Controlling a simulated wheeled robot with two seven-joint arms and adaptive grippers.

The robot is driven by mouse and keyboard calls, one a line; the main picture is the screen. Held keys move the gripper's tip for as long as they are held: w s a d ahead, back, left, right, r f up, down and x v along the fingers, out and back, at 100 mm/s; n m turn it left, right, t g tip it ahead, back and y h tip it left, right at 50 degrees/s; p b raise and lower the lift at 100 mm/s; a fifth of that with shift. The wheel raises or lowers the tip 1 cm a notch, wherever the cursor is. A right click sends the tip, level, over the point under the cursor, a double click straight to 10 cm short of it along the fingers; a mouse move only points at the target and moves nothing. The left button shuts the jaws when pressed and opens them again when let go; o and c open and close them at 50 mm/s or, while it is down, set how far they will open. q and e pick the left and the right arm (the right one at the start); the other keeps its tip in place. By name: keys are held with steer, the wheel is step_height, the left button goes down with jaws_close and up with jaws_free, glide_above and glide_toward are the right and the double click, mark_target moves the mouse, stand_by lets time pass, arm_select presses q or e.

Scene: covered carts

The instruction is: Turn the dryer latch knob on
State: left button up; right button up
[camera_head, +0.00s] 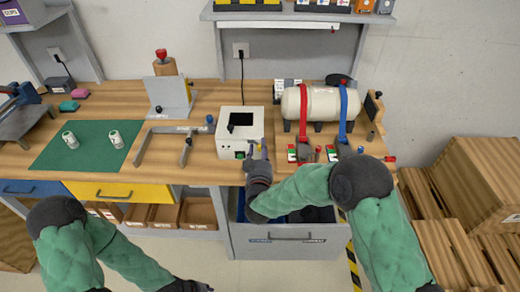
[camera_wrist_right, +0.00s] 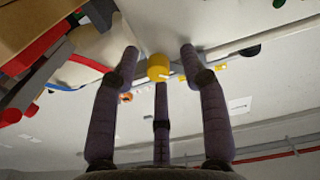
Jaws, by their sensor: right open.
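The dryer appears to be the white box (camera_head: 240,130) with a dark window on top, standing on the wooden bench; a small green part (camera_head: 239,155) shows low on its front.
A cream tank (camera_head: 320,103) with red and blue straps stands right of the box. A metal clamp frame (camera_head: 165,140) lies to the left, beside a green mat (camera_head: 60,158) with two small cans. An open grey drawer (camera_head: 285,246) is below my right forearm. Wooden crates (camera_head: 470,170) stand at right.

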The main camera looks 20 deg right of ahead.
steer(key=v, duration=1.2)
